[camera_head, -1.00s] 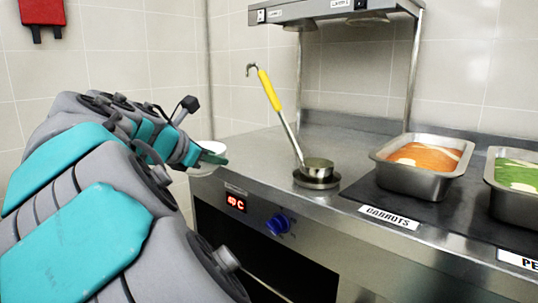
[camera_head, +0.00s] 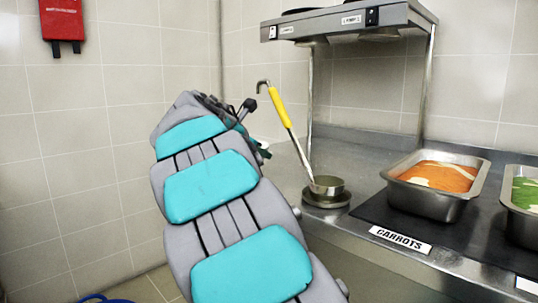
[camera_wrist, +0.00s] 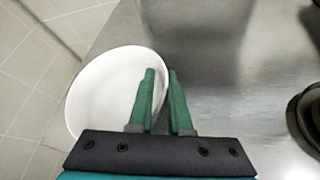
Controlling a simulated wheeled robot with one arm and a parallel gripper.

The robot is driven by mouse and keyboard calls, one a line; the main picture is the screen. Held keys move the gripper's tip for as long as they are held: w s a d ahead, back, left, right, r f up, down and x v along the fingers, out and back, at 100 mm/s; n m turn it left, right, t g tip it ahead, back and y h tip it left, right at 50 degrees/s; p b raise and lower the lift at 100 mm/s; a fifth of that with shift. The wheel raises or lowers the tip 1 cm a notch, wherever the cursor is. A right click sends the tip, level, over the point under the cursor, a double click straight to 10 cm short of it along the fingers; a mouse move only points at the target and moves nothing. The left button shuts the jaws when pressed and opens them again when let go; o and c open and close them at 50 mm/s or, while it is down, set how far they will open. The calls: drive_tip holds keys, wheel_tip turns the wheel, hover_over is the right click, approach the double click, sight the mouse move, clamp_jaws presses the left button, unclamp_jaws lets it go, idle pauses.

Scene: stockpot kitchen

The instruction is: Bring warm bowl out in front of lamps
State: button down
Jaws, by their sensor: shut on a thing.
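The white bowl (camera_wrist: 98,92) shows in the wrist view, at the left edge of the steel counter. My gripper (camera_wrist: 161,72) has its green fingers at the bowl's right rim, one finger over the inside and one outside, shut on the rim. Whether the bowl touches the counter I cannot tell. In the head view my arm hides the bowl and most of the gripper. The heat lamps' hood (camera_head: 345,22) stands on metal posts above the back of the counter.
A ladle with a yellow handle (camera_head: 279,107) stands in a small metal holder (camera_head: 327,199) on the counter (camera_head: 281,172). Carrots (camera_head: 440,175) fill a steel pan to the right, with a green-filled pan (camera_head: 525,193) beyond. A tiled wall (camera_head: 100,180) is at left.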

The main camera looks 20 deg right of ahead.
sight(269, 170)
drive_tip(key=shift+w+d, duration=0.55)
drive_tip(key=shift+d, duration=0.25)
drive_tip(key=shift+w+d, duration=0.55)
drive_tip(key=shift+d, duration=0.2)
drive_tip(key=shift+w+d+f, duration=0.1)
drive_tip(key=shift+f, duration=0.65)
drive_tip(key=shift+f, duration=0.1)
drive_tip(key=c, duration=0.8)
unclamp_jaws()
drive_tip(key=shift+c, duration=0.2)
drive_tip(key=v, duration=1.2)
